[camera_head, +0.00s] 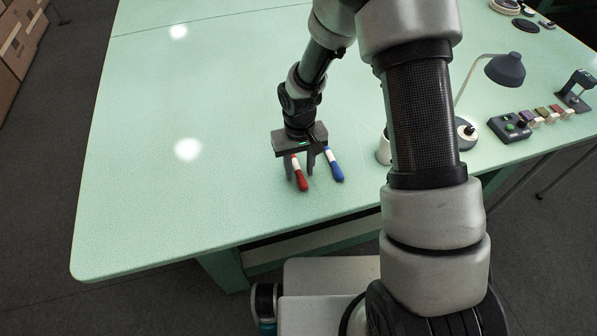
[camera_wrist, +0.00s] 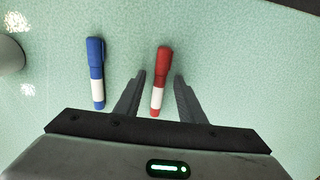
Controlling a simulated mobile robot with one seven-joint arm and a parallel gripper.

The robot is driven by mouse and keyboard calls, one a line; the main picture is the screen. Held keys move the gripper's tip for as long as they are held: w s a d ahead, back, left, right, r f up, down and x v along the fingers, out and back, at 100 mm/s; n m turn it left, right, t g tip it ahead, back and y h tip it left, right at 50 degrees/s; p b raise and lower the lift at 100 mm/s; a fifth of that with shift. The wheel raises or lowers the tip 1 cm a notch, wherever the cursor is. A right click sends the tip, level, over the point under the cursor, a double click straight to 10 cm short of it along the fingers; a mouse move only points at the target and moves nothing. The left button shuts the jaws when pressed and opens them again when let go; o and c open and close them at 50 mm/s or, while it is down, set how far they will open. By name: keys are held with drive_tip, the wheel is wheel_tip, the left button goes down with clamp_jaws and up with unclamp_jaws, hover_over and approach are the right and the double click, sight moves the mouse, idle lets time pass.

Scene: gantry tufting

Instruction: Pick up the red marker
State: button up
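The red marker (camera_wrist: 159,80), red with a white band, lies on the green table between the two fingers of my gripper (camera_wrist: 158,88) in the wrist view. The fingers are open, with a gap showing on both sides of the marker. In the head view the red marker (camera_head: 301,176) shows at my gripper (camera_head: 300,172), which points down at the table. A blue marker (camera_wrist: 96,73) with a white band lies to the left in the wrist view. In the head view the blue marker (camera_head: 333,165) lies just right of the gripper.
A white cup-like container (camera_head: 384,149) stands right of the markers, partly hidden by my arm. A desk lamp (camera_head: 505,70), a dark box with green buttons (camera_head: 510,127) and several small coloured blocks stand farther right. The table (camera_head: 150,200) is clear to the left.

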drive_tip(key=shift+f, duration=0.15)
clamp_jaws()
